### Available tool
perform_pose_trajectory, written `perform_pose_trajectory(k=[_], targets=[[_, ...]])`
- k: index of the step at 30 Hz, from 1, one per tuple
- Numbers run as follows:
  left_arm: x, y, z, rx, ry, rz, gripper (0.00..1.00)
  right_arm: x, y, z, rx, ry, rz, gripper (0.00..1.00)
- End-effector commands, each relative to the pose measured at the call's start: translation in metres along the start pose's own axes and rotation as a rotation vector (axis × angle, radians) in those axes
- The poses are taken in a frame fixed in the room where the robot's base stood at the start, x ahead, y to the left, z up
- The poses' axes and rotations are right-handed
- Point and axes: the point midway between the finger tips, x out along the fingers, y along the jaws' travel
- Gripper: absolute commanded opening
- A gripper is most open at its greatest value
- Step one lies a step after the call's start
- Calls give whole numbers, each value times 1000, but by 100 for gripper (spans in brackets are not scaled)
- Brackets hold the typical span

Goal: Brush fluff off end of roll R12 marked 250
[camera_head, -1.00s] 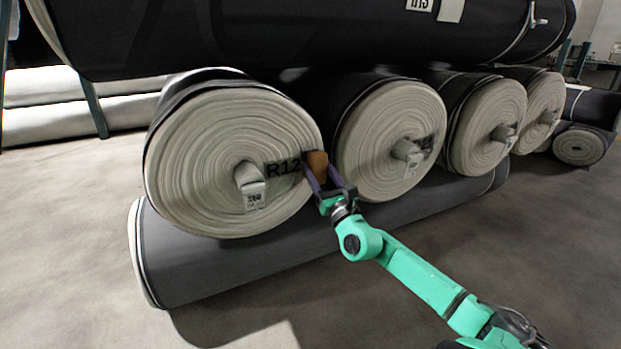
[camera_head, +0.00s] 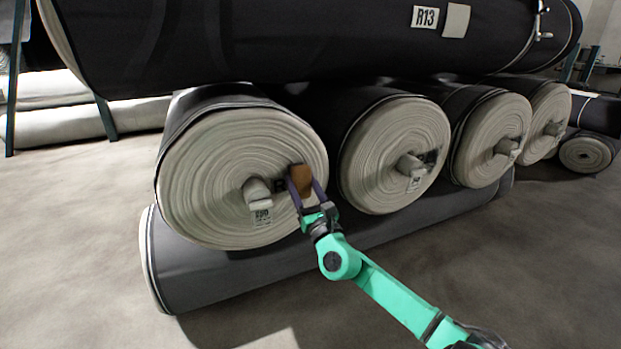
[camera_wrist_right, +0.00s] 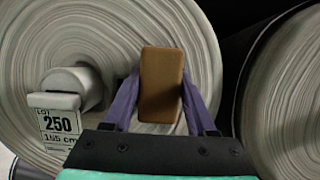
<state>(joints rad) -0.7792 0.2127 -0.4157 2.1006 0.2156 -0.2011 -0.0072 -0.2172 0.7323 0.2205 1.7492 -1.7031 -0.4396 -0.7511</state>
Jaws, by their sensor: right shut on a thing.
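Roll R12 (camera_head: 200,180) lies at the left of the row, its pale spiral end facing me. It fills the left of the right wrist view (camera_wrist_right: 40,40), where a tag (camera_wrist_right: 62,122) reading 250 and 165 cm hangs from its core (camera_wrist_right: 75,82). My right gripper (camera_head: 305,188) is shut on a brown block-shaped brush (camera_head: 300,180). In the right wrist view the brush (camera_wrist_right: 160,85) stands upright between the purple fingers, in front of the roll end, right of the core. I cannot tell whether it touches the face. The R12 label is mostly hidden. I see no fluff clearly. My left gripper is not in view.
More rolls (camera_head: 395,150) lie to the right in the row. A dark roll labelled R13 (camera_head: 300,40) lies across the top, and a grey roll (camera_head: 230,275) lies beneath. The floor (camera_head: 80,230) in front is clear.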

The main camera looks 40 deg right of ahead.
Motion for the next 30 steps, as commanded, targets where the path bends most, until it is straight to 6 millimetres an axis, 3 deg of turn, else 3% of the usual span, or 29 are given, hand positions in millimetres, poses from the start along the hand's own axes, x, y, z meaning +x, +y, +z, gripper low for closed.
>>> perform_pose_trajectory(k=[7,17,30], targets=[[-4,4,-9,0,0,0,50,2,24,1,1,0,0,13],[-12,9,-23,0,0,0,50,8,25,20,-1,-1,1,13],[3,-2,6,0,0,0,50,8,-14,13,-4,0,0,13]])
